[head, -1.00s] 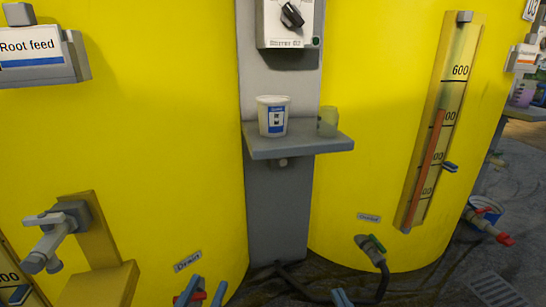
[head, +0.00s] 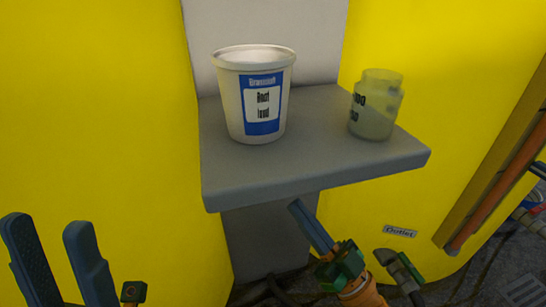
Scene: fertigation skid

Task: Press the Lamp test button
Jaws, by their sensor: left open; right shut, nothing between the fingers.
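No Lamp test button shows in the head view. My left gripper (head: 48,226) is at the lower left, its two dark blue fingers apart with nothing between them, in front of the yellow tank. My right gripper (head: 298,207) is at the lower middle, its blue fingers together and empty. In the picture its tips appear just below the front edge of the grey shelf (head: 310,165); I cannot tell whether they touch it.
A white tub (head: 236,105) with a blue label and a translucent jar (head: 373,122) stand upright on the shelf. Yellow tanks (head: 100,110) flank the grey column (head: 275,230). An outlet valve (head: 407,275) and a level gauge (head: 500,180) are at the right.

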